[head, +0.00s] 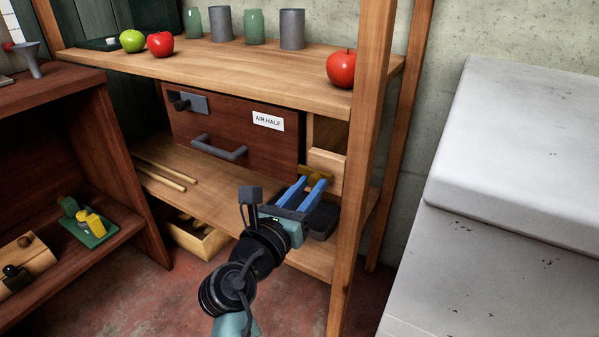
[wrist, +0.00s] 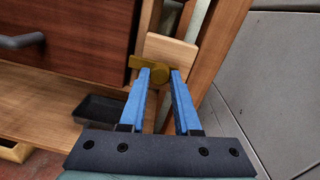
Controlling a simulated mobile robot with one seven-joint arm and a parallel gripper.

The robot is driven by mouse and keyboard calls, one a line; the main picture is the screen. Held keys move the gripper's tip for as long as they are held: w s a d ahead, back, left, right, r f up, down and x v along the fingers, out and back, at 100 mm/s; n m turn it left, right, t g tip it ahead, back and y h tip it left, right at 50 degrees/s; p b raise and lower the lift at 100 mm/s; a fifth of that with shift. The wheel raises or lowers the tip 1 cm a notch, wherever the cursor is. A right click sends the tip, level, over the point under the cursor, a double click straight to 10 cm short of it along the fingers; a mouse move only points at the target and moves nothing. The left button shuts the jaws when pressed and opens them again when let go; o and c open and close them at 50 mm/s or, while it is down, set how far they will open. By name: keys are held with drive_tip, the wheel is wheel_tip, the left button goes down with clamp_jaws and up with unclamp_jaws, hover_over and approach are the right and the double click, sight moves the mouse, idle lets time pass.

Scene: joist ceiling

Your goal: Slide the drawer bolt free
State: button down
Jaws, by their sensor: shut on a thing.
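The drawer (head: 238,135) is a dark red-brown front with a grey bar handle (head: 219,148) and a white label reading "AIR HALF" (head: 268,121). A brass-yellow bolt (head: 317,172) sits on a pale wooden block (head: 329,160) at the drawer's right edge. In the wrist view the bolt (wrist: 139,62) has a flat bar reaching left towards the drawer's edge and a round knob at its right. My gripper (head: 309,182) has its blue fingers on either side of the knob, shut on it; the fingertips (wrist: 161,77) partly hide the knob.
A wooden post (head: 358,150) stands close to the right of my gripper. A dark tray (wrist: 98,108) lies on the shelf board below. A red apple (head: 341,68) sits on the shelf above. Two wooden rods (head: 158,172) lie left. A large grey block (head: 520,150) fills the right.

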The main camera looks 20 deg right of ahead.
drive_tip(key=shift+s+d+f, duration=0.15)
drive_tip(key=shift+s, duration=0.05)
drive_tip(key=c, duration=0.6)
unclamp_jaws()
drive_tip(key=shift+s+a+r, duration=0.15)
drive_tip(key=shift+a+r, duration=0.05)
drive_tip(key=shift+a, duration=0.1)
drive_tip(key=p+v, duration=0.5)
drive_tip(key=v, duration=0.7)
drive_tip(key=shift+s, duration=0.15)
drive_tip(key=shift+a, duration=0.1)
